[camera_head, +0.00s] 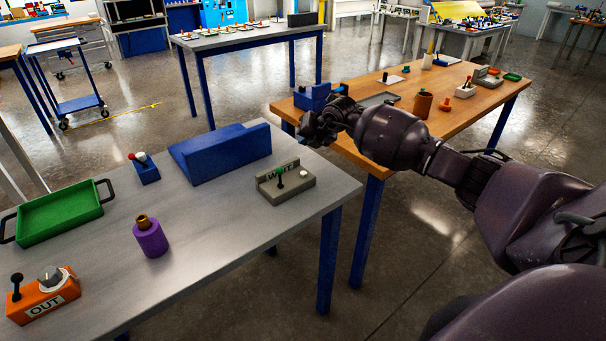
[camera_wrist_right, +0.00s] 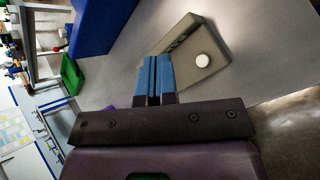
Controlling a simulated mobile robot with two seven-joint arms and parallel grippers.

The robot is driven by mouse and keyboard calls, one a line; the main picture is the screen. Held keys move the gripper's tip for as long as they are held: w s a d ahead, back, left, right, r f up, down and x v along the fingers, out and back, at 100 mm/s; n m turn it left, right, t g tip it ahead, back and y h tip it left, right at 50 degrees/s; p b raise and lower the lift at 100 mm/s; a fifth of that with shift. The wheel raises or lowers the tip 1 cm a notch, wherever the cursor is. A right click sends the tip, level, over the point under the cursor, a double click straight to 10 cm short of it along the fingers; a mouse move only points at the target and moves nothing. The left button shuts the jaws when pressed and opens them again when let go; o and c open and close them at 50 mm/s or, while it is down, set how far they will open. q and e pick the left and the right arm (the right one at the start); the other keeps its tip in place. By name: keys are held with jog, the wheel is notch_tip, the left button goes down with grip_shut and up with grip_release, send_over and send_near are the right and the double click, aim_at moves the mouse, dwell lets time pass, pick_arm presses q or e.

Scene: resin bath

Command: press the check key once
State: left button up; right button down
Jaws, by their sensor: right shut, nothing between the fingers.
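A grey box (camera_head: 286,188) stands near the right end of the grey table, with a raised back wall carrying dark lettering too small to read. In the right wrist view the grey box (camera_wrist_right: 190,72) and white button (camera_wrist_right: 202,60) lie just beyond and right of the fingertips. My right gripper (camera_head: 308,140) is above and behind the box, apart from it. Its blue fingers (camera_wrist_right: 153,60) are shut and empty. My left gripper is out of view.
On the grey table (camera_head: 225,230) are a blue angled block (camera_head: 222,153), a small blue box with red and white knobs (camera_head: 145,168), a purple cylinder (camera_head: 150,238), a green tray (camera_head: 60,213) and an orange OUT box (camera_head: 42,295). A wooden table (camera_head: 345,150) stands behind.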

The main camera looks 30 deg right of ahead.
jog(key=b, duration=0.3)
send_over(305, 172)
notch_tip(305, 172, down, 6)
jog(key=shift+f, duration=0.15)
jog(key=shift+f+b, duration=0.35)
jog(key=shift+f, duration=0.45)
dwell(0.4)
jog(key=shift+f, duration=0.2)
dwell(0.7)
jog(key=shift+f, duration=0.25)
jog(key=shift+f, duration=0.55)
dwell(0.9)
jog(key=shift+r, duration=0.1)
jog(key=shift+r+p, duration=0.55)
jog(key=shift+r, duration=0.35)
